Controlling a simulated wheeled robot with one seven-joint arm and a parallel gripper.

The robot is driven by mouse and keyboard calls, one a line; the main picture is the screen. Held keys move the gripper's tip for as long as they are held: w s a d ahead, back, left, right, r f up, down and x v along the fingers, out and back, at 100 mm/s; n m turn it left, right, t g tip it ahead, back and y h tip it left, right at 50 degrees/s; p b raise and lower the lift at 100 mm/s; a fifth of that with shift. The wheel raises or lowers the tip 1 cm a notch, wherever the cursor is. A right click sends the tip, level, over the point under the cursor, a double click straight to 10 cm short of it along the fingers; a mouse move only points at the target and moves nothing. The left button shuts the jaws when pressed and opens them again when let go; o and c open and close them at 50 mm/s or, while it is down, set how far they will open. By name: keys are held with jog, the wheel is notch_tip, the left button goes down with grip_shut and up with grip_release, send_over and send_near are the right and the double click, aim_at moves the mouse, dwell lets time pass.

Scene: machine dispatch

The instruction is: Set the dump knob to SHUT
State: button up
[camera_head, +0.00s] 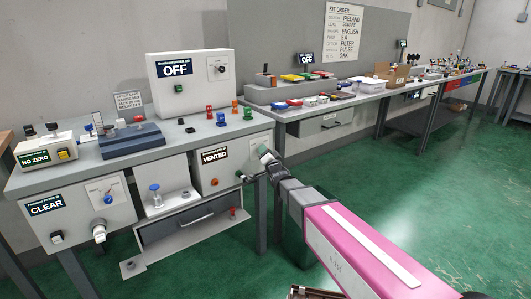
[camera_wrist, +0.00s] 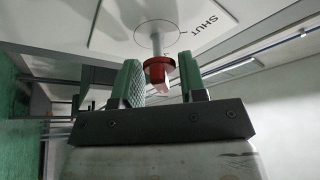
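The dump knob (camera_wrist: 158,72) is red, on a pale stem coming out of a white plate (camera_wrist: 112,25) marked SHUT in the wrist view. My gripper (camera_wrist: 160,78) has its two green fingers apart, one on each side of the knob. A gap shows between the knob and each finger, so it is not gripped. In the head view my gripper (camera_head: 253,165) is at the right front of the box whose display reads VENTED (camera_head: 214,156). The knob is hidden there. Which mark the knob points to is not clear.
The grey bench (camera_head: 75,173) carries a box reading OFF (camera_head: 174,69) and several small parts. A panel reading CLEAR (camera_head: 46,205) is at the left front. A drawer (camera_head: 190,221) is below. A second bench (camera_head: 345,98) runs back right. Green floor is open at right.

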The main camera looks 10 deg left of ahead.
jog(key=shift+w+a, duration=0.1)
jog(key=c, duration=0.6)
jog(key=shift+o, duration=0.2)
jog(key=shift+n, duration=0.3)
jog(key=n+y, duration=0.1)
jog(key=n, duration=0.2)
jog(key=n+g+y, duration=0.1)
jog(key=n+y, duration=0.1)
jog(key=n, duration=0.1)
jog(key=n+g+y, duration=0.1)
jog(key=n, duration=0.2)
jog(key=n+g+y, duration=0.1)
jog(key=n, duration=0.2)
jog(key=shift+n+y, duration=0.3)
jog(key=n+g, duration=0.1)
jog(key=n, duration=0.2)
jog(key=n+g+y, duration=0.1)
jog(key=n+g, duration=0.1)
jog(key=n, duration=0.1)
jog(key=shift+r+n+y, duration=0.1)
jog(key=shift+n+y, duration=0.2)
jog(key=shift+a+n+g+y, duration=0.15)
jog(key=shift+n+g, duration=0.65)
jog(key=shift+n, duration=0.55)
jog(key=shift+d+n+g+y, duration=0.15)
jog(key=shift+n+g, duration=0.65)
jog(key=shift+n, duration=0.55)
jog(key=shift+a, duration=0.1)
